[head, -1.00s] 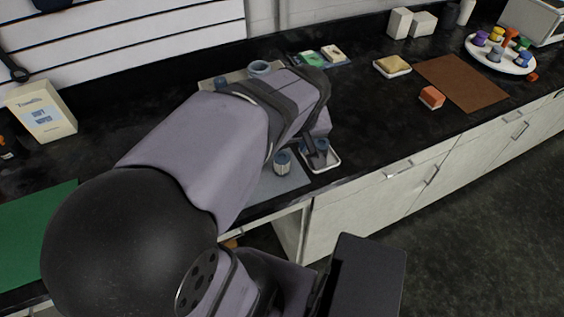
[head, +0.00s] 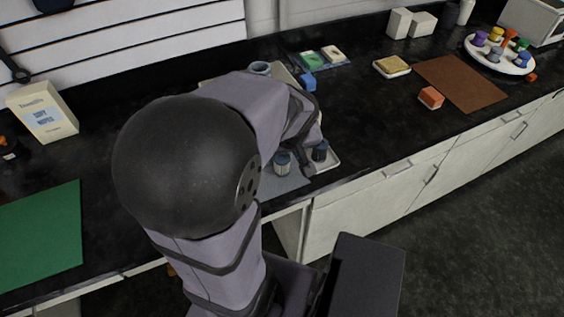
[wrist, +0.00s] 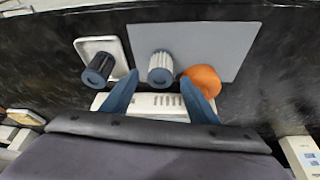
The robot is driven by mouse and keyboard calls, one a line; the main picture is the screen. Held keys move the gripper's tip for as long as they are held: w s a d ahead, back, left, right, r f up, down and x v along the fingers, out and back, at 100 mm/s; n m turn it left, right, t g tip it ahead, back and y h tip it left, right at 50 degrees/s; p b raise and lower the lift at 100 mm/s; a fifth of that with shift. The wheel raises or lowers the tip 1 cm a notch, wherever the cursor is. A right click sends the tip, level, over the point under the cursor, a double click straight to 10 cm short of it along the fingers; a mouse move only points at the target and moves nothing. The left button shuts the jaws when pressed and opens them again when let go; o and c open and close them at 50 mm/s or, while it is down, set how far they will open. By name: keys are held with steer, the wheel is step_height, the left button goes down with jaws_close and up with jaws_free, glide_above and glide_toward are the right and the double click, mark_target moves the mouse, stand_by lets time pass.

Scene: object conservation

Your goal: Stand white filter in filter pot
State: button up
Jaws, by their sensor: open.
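The white filter (wrist: 160,68), ribbed with a dark blue end, stands on a grey mat (wrist: 225,35); the head view also shows it (head: 282,163). A dark ribbed filter (wrist: 98,70) is on a white tray (wrist: 92,45) to its left in the wrist view. My gripper (wrist: 160,75) is open, with its blue fingertips on either side of the white filter in the wrist picture; I see no grip on it.
An orange round object (wrist: 203,78) is beside my right fingertip in the wrist view. A blue block (head: 307,82) stands behind my arm.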

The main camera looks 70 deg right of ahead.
mark_target(283, 159)
steer(key=shift+w+d+f, duration=0.1)
steer(key=shift+d+f, duration=0.05)
steer(key=shift+f, duration=0.3)
steer(key=c, duration=1.2)
steer(key=shift+r, duration=0.15)
step_height(283, 159, up, 10)
steer(key=w+d+r+m+g+p, duration=0.1)
steer(key=w+d+r+m+p, duration=0.2)
steer(key=d, duration=0.5)
steer(key=w+d+r+p, duration=0.3)
steer(key=d+r+p, duration=0.15)
steer(key=d, duration=0.45)
steer(key=w+d+m+p, duration=0.2)
steer(key=w+d, duration=0.1)
steer(key=w, duration=0.1)
steer(key=w+d+m+g+p, duration=0.1)
steer(key=w+d+m+p, duration=0.1)
steer(key=w+d, duration=0.2)
steer(key=w+d+m+g+p, duration=0.1)
steer(key=w+d+m+p, duration=0.1)
steer(key=w+d, duration=0.1)
steer(key=shift+w+d+f+h, duration=0.25)
steer(key=shift+w+d+h, duration=0.15)
steer(key=shift+w, duration=0.2)
